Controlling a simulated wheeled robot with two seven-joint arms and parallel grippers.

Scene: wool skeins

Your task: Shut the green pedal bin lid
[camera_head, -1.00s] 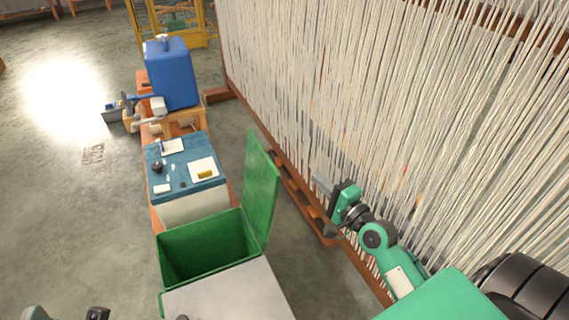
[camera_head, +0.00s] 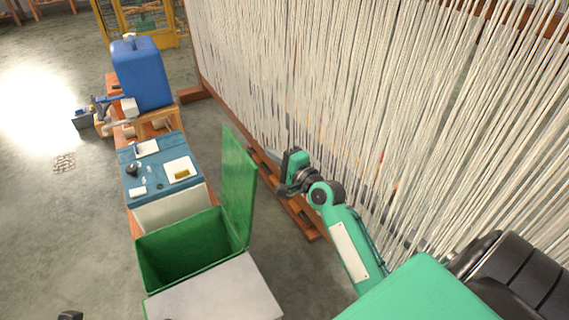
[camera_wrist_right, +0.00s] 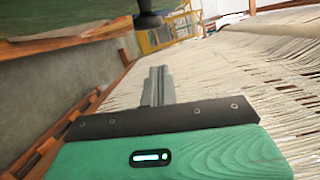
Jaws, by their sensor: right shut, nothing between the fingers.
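The green pedal bin (camera_head: 190,252) stands open at the lower middle of the head view, its dark inside showing. Its green lid (camera_head: 238,188) stands nearly upright along the bin's right side. My right gripper (camera_head: 274,157) is shut and empty, behind and to the right of the lid's upper edge. I cannot tell whether it touches the lid. Its closed grey fingers (camera_wrist_right: 158,86) show in the right wrist view, with a dark green surface at the upper left that may be the lid. Of my left gripper, only a dark bit (camera_head: 70,315) shows at the bottom edge.
A loom wall of hanging pale threads (camera_head: 350,100) fills the right side, with a wooden beam (camera_head: 300,215) along its foot. A blue-topped cabinet (camera_head: 145,195) with small items stands beyond the bin, and a blue container (camera_head: 143,72) behind it.

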